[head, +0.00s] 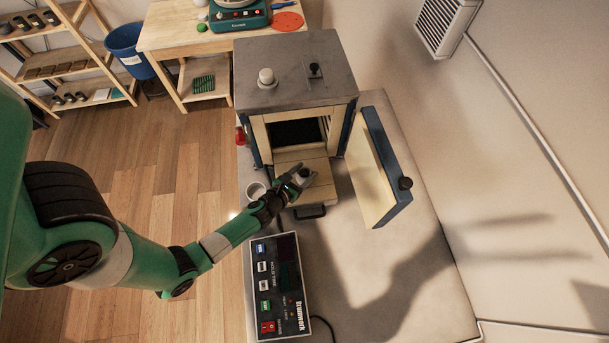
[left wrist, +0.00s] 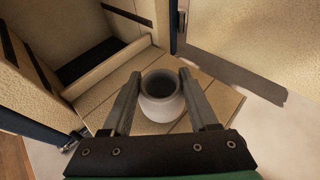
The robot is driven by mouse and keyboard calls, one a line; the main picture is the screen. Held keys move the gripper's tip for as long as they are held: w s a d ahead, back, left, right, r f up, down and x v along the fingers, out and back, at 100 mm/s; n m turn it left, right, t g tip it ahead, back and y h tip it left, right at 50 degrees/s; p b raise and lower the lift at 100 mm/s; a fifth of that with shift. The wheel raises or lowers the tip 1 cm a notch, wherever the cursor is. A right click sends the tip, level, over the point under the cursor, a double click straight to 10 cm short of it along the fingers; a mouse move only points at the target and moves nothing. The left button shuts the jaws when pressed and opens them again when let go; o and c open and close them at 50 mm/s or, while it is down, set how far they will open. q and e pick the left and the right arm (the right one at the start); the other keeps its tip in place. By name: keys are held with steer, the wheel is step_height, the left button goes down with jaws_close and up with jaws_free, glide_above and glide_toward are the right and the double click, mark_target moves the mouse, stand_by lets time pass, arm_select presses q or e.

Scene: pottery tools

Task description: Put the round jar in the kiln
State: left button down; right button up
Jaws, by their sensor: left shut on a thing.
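The round jar (left wrist: 161,101) is small and pale with a dark open mouth. It is upright between the fingers of my left gripper (left wrist: 163,100) in the left wrist view. My left gripper (head: 299,179) is shut on it at the kiln's front. The kiln (head: 295,75) stands with its door (head: 375,170) swung open to the right. A pale slab shelf (head: 313,170) extends out of its opening, and the jar is over or on this shelf; contact is unclear. The gripper partly hides the jar in the head view. My right gripper is in neither view.
A white cup (head: 256,190) stands just left of the shelf. A control box (head: 278,285) lies in front of the kiln, with a cable at its right. A dark handle (head: 310,212) sits at the shelf's front. The table (head: 400,270) is clear at the right front.

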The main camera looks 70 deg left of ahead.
arm_select(q)
steer(key=shift+w+r, duration=0.1)
steer(key=shift+c, duration=0.7)
jaws_free()
steer(key=shift+r+p, duration=0.15)
steer(key=shift+p, duration=0.2)
steer(key=v, duration=1.2)
